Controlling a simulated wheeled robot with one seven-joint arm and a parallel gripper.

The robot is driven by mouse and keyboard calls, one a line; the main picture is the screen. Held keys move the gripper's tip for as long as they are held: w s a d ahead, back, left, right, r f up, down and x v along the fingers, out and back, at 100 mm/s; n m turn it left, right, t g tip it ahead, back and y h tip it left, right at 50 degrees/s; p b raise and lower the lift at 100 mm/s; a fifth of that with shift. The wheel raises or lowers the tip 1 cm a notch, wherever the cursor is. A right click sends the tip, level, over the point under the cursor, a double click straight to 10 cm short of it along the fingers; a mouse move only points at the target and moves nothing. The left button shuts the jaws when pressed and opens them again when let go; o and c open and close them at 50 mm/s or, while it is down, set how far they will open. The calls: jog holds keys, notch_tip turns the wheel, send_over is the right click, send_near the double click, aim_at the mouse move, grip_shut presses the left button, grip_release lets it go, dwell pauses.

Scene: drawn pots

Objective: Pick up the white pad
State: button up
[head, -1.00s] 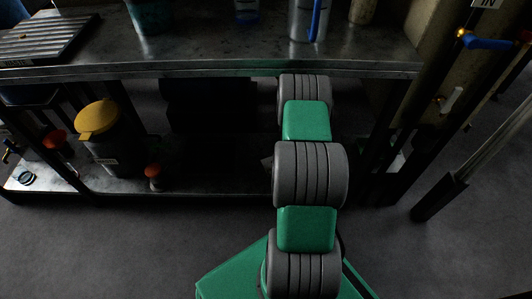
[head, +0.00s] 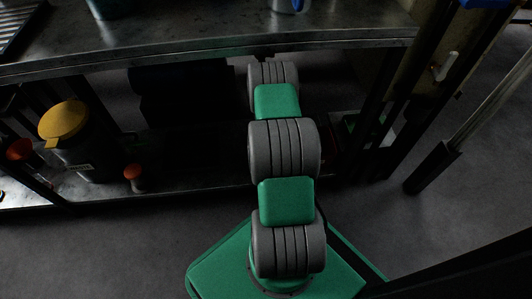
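I cannot make out a white pad for certain in the head view. A pale-edged, partly green item (head: 372,130) lies on the lower shelf at the right, half hidden by the bench leg and too dark to name. My grey and green arm reaches away from me towards the bench, in the middle of the picture. My gripper is not in view; it is hidden beyond the arm's far links.
A metal bench top (head: 200,48) crosses the upper view. Its lower shelf (head: 110,188) holds a dark container with a yellow lid (head: 63,120) and small orange-topped items (head: 134,172). A slanted post (head: 434,166) stands at the right. Floor shows in front.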

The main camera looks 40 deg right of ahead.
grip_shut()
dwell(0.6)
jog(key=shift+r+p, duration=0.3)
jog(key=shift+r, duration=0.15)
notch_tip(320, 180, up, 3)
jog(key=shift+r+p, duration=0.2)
jog(key=shift+p, duration=0.85)
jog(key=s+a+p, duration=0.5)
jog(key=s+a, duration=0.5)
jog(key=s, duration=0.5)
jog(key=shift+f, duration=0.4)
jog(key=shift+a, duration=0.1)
